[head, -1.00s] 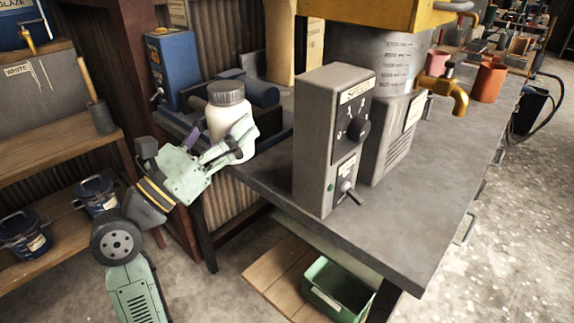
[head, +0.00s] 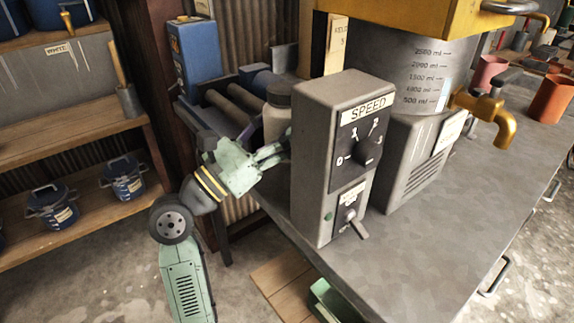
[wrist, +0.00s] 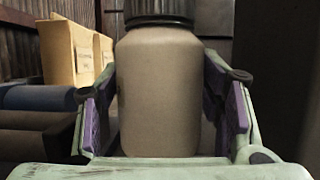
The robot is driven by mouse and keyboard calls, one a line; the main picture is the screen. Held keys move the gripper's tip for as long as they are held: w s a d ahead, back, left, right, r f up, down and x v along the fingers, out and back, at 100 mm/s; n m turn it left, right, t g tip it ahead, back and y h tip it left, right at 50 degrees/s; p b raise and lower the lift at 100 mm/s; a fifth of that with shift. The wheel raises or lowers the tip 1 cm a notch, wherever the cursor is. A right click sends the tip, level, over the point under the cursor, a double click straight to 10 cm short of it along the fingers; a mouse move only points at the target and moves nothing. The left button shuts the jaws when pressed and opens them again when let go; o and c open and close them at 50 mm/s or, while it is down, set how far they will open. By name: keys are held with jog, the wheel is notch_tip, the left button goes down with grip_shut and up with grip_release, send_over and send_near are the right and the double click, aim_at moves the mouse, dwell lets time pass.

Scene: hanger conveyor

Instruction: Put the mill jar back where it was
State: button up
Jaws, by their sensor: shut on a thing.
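The mill jar (head: 277,117) is pale with a dark grey lid. In the head view it is partly hidden behind the grey speed control box. In the wrist view the jar (wrist: 160,90) stands upright between the purple-padded fingers, and its lid is cut off by the top edge. My gripper (wrist: 165,110) is shut on the jar's sides. In the head view my gripper (head: 268,155) reaches from the left toward the jar, its fingertips partly hidden by the box. A roller rack (head: 228,113) with a blue roller and dark rollers lies behind and left of the jar.
The speed control box (head: 335,160) stands close right of my gripper on the grey bench (head: 440,220). A blue tin (head: 195,58) stands behind the rollers. A brass-tapped tank (head: 410,80) is farther right. Cardboard boxes (wrist: 75,50) show in the wrist view.

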jog(key=shift+f, duration=3.6)
jog(key=shift+f, duration=0.15)
jog(key=o, duration=1.9)
